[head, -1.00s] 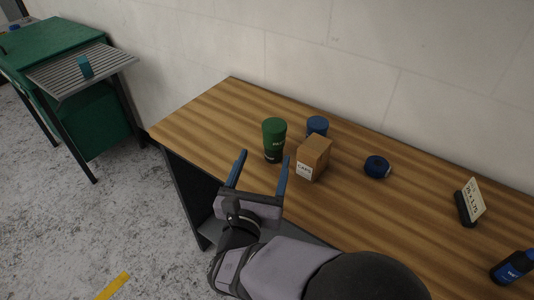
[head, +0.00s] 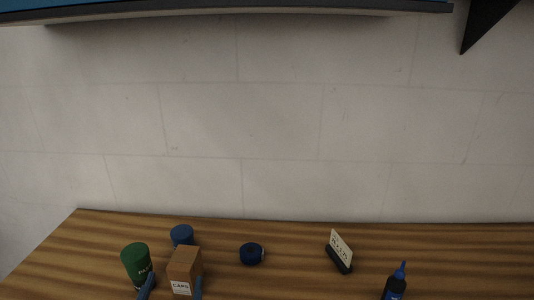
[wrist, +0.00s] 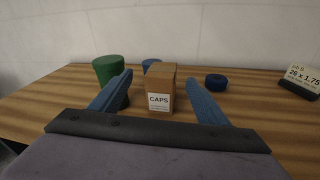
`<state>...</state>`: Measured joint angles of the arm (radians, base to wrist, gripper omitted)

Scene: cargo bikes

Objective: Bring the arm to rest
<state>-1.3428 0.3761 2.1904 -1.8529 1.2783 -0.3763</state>
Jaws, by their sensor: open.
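My gripper (wrist: 158,98) is open, with its two blue fingers spread apart in the wrist view. In the head view only the fingertips (head: 172,288) show at the bottom edge. A brown box labelled CAPS (wrist: 160,88) stands on the wooden table beyond the fingers, seen between them in the wrist view; it also shows in the head view (head: 186,266). I cannot tell the exact gap between fingers and box. Nothing is seen held. Most of my arm is out of the head view.
A green tub (head: 136,262) and a blue container (head: 182,235) stand by the box on the table (head: 290,275). A shelf (head: 240,12) overhangs above.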

